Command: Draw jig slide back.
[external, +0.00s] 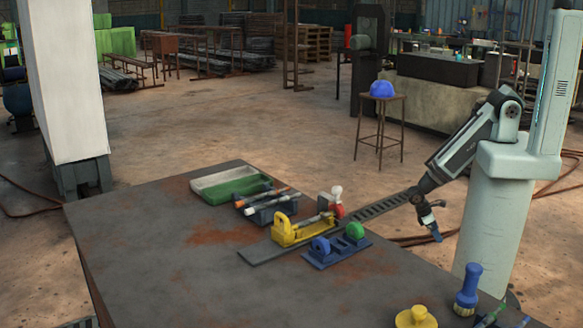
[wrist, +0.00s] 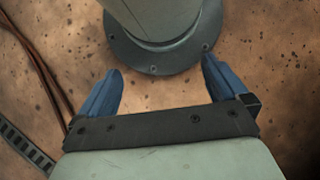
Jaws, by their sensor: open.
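My gripper (external: 436,236) hangs low off the table's right side, in front of my base column, pointing down. In the wrist view its two blue fingers (wrist: 162,70) are wide apart with nothing between them. The wrist view shows none of the jig.
A blue base with a blue and a green ring (external: 336,250) lies just in front of the rail. Behind are a blue tray of tools (external: 268,210) and a green and white bin (external: 228,184). A yellow knob (external: 416,317) and blue brush (external: 467,290) stand at the front right.

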